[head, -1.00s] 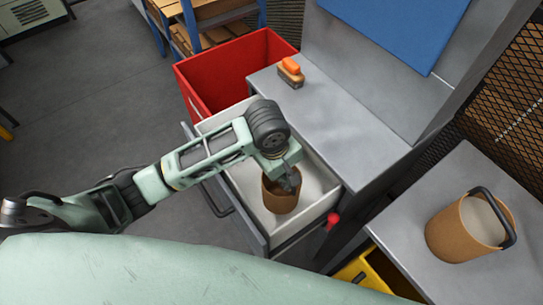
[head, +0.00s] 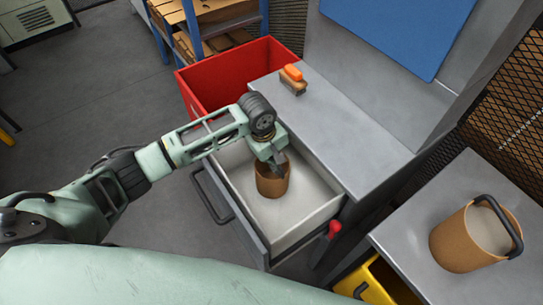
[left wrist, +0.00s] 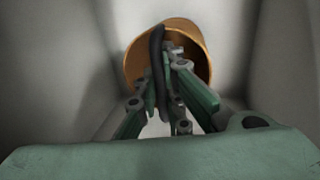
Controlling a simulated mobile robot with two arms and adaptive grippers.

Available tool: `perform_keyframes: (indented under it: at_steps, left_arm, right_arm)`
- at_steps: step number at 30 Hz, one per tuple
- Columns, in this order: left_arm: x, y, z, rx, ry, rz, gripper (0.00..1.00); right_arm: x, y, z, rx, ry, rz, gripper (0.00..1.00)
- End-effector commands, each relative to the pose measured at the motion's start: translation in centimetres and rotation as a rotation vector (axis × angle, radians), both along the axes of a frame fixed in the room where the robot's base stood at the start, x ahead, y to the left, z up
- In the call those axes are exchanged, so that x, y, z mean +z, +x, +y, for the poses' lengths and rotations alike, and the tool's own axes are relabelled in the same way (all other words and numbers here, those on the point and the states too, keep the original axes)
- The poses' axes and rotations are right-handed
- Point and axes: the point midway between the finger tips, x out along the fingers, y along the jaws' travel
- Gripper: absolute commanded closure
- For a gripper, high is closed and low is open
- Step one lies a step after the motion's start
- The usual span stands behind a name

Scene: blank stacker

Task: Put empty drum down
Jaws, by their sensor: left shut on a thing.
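A brown drum (head: 270,185) with a dark handle is inside the open drawer (head: 318,232), which has a pale interior. My left gripper (head: 279,168) is shut on it at the rim or handle. In the left wrist view, the fingers (left wrist: 173,55) reach the dark handle over the open mouth of the drum (left wrist: 200,40). The inside I can see looks brown and bare, though the fingers hide part of it. I cannot tell whether the drum touches the drawer floor. My right gripper is not in view.
Another brown drum (head: 463,243) with pale contents and a black handle stands on the grey side table (head: 400,235). A red bin (head: 225,72) is behind the drawer. An orange-topped brush-like block (head: 292,79) lies on the grey worktop (head: 345,130). A yellow bin (head: 382,287) is below right.

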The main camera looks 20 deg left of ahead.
Motion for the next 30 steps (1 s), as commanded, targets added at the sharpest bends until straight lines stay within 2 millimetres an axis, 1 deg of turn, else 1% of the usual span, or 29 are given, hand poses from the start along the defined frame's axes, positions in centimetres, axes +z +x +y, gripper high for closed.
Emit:
perform_keyframes:
  at_steps: [1,3,5,7,18,19,24,25,30]
  left_arm:
    - [0.1,1.0,0.6,0.005,0.001,-0.002,1.00]
    - [0.1,1.9,1.2,0.004,0.001,-0.003,1.00]
    - [-0.7,1.6,1.1,0.000,0.001,0.003,1.00]
    - [-1.1,1.6,1.1,0.000,0.000,0.000,1.00]
    - [-1.4,1.6,1.0,0.000,-0.001,-0.001,1.00]
    - [-1.4,1.6,1.0,0.000,0.000,-0.001,0.90]
    - [-1.4,1.6,1.0,0.000,0.000,-0.001,0.75]
    - [-1.4,1.6,1.0,0.000,0.000,-0.001,0.73]
    - [-1.4,1.6,1.0,0.000,0.001,-0.001,0.73]
  right_arm:
    - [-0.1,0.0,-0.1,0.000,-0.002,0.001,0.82]
    - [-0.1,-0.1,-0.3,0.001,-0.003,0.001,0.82]
    - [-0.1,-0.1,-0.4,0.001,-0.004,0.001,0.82]
    - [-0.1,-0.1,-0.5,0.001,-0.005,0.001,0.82]
    - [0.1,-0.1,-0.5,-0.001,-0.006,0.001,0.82]
    - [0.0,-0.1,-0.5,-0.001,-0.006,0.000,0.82]
    - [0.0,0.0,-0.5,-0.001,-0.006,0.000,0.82]
    - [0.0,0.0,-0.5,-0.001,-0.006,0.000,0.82]
    - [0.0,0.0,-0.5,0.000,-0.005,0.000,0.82]
